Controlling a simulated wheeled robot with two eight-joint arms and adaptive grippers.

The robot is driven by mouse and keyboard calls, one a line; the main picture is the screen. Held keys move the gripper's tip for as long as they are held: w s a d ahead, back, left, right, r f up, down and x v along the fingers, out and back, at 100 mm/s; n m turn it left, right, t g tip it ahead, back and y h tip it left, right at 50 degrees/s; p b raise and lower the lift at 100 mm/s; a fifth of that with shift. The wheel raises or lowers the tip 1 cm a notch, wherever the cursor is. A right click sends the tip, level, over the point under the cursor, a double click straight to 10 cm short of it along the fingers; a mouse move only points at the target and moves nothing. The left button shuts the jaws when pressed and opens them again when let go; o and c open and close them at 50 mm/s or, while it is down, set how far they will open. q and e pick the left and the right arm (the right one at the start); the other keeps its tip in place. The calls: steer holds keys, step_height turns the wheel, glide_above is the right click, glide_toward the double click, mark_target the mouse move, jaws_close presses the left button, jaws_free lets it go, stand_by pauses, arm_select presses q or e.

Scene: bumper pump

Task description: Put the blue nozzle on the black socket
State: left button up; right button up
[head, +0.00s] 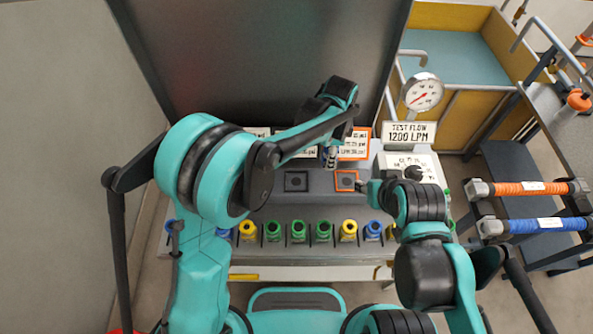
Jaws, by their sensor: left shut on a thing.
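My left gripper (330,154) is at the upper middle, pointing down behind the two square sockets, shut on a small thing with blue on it. This looks like the blue nozzle, but it is mostly hidden by the gripper. The black socket (296,181) is a dark square on the grey panel, empty, in front and to the left of the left gripper. Beside it on the right is an orange-framed socket (346,181). My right gripper (366,188) is only a small dark tip near the orange-framed socket; its jaws are not clear.
A front row holds several nozzles: green (298,231), yellow (247,230) and blue (373,230). A gauge (422,92) and a test flow sign (409,134) stand at the right. A tall grey panel (260,50) rises behind. Orange and blue hose rolls (530,188) lie at right.

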arm_select(q)
steer(key=b, duration=0.2)
glide_above(296, 181)
step_height(296, 181, down, 6)
steer(key=shift+d+r, duration=0.1)
steer(key=shift+f+b, duration=0.4)
steer(key=shift+f, duration=1.7)
steer(key=shift+s, duration=0.1)
steer(key=shift+f, duration=0.2)
steer(key=o, duration=1.4)
steer(key=shift+r, duration=0.1)
steer(key=shift+c, duration=0.2)
steer(key=shift+r, duration=0.1)
